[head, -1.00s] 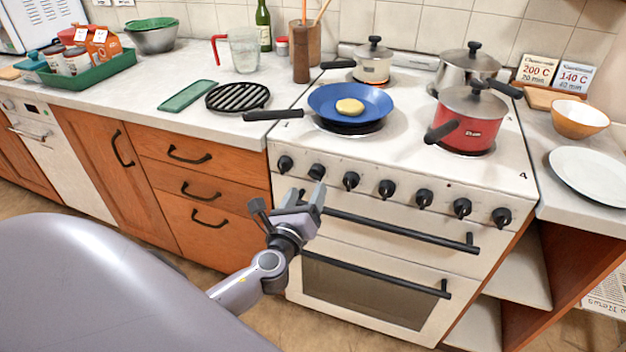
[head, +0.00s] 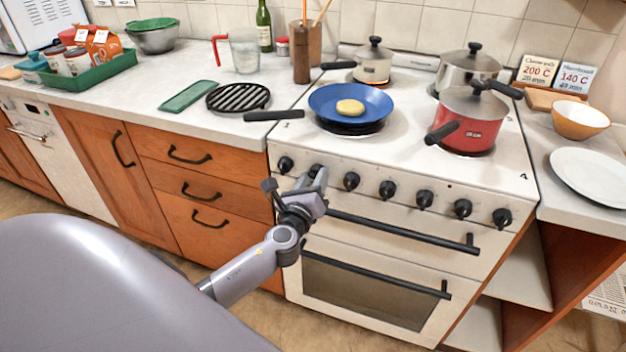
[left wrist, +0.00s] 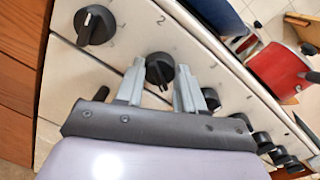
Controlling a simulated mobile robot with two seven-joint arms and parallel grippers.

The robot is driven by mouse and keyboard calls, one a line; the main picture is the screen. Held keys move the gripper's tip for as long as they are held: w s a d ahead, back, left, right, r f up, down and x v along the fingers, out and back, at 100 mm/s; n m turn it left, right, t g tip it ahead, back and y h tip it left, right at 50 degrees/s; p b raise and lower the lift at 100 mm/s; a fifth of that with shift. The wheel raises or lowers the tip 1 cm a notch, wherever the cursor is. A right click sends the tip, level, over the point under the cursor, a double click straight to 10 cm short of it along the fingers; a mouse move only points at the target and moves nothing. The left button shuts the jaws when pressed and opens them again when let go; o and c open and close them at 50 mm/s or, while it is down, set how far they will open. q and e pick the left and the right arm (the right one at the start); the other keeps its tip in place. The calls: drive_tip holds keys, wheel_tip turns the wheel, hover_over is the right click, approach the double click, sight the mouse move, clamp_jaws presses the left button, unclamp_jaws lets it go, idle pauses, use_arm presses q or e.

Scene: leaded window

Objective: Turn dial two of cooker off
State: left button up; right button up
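The cooker (head: 400,230) has a row of black dials along its front panel. Dial two (head: 317,171), second from the left, is partly hidden behind my left gripper (head: 308,180) in the head view. In the left wrist view, dial two (left wrist: 160,70) shows between the tips of my left gripper (left wrist: 160,72), whose fingers are apart on either side of it. I cannot tell whether they touch it. The first dial (left wrist: 96,25) is to the upper left, with a pale mark on it and a printed 2 nearby. My right gripper is not in view.
A black oven handle (head: 400,230) runs just below the dials. A blue pan (head: 325,100), a red pot (head: 475,115) and other pots stand on the hob. The pan's handle sticks out leftward over the counter. Wooden drawers (head: 200,185) are left of the cooker.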

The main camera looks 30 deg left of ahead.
use_arm(q)
drive_tip(key=shift+n, duration=0.4)
drive_tip(key=shift+n+b, duration=0.5)
drive_tip(key=shift+n, duration=0.5)
drive_tip(key=n, duration=0.3)
drive_tip(key=shift+n+b, duration=0.3)
drive_tip(key=shift+b, duration=0.05)
drive_tip(key=n, duration=0.6)
drive_tip(key=shift+s+a+g+h, duration=0.1)
drive_tip(key=shift+g+h, duration=0.2)
drive_tip(key=shift+h, duration=0.1)
drive_tip(key=n, duration=0.5)
drive_tip(key=shift+h, duration=0.3)
drive_tip(key=n+p, duration=0.2)
drive_tip(key=n, duration=0.3)
drive_tip(key=shift+f, duration=0.15)
drive_tip(key=shift+n+h, duration=0.3)
drive_tip(key=o, duration=1.1)
drive_tip(key=shift+c, duration=0.2)
